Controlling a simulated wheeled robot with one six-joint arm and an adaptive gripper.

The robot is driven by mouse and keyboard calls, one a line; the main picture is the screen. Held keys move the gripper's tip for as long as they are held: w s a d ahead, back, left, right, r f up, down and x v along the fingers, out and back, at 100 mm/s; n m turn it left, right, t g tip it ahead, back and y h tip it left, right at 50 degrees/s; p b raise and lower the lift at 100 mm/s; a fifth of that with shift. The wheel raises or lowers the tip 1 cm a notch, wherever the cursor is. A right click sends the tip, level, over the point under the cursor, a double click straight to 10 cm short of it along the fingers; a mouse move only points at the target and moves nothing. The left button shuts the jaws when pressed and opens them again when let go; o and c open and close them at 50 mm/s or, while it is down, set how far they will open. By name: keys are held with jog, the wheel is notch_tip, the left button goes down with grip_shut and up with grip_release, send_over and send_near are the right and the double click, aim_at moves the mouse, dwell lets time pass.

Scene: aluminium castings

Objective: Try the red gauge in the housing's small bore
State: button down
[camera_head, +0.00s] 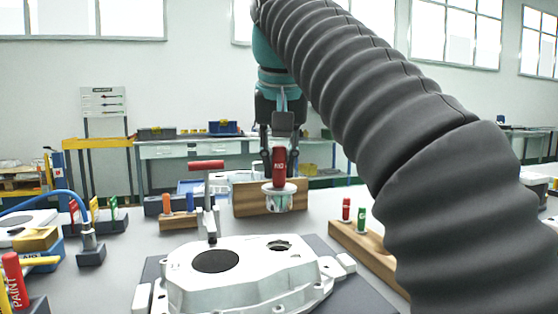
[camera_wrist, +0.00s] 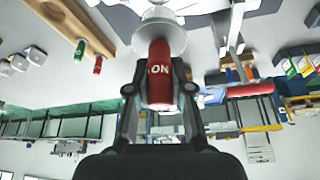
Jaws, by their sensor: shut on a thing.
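My gripper (camera_head: 279,158) is shut on the red handle of a plug gauge (camera_head: 279,168). The gauge hangs upright, with its silver flanged end (camera_head: 279,200) downward and bare. In the wrist view the red handle (camera_wrist: 159,62) sits between both fingers, with part of its white lettering showing. The pale aluminium housing (camera_head: 245,290) lies on a dark plate below. Its large bore (camera_head: 215,261) looks dark at the left, and its small bore (camera_head: 279,246) is at the right. The gauge appears above the small bore in the head view, apart from it; its exact depth is unclear.
A toggle clamp with a red handle (camera_head: 207,166) stands just left of the gauge. A wooden rack (camera_head: 370,249) at the right holds a smaller red gauge (camera_head: 346,209) and a green gauge (camera_head: 361,219). A wooden block (camera_head: 245,199) stands behind the gauge.

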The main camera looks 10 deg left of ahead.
aim_at(278, 187)
jog(key=shift+f+b, duration=2)
jog(key=shift+f, duration=0.7)
jog(key=shift+p, duration=0.7)
jog(key=shift+f+b, duration=0.8)
jog(key=shift+f, duration=0.3)
dwell(0.3)
dwell(1.1)
jog(key=shift+r+p, duration=1.65)
jog(key=shift+p, duration=0.15)
jog(key=shift+r+p, duration=0.65)
jog(key=shift+r, duration=0.7)
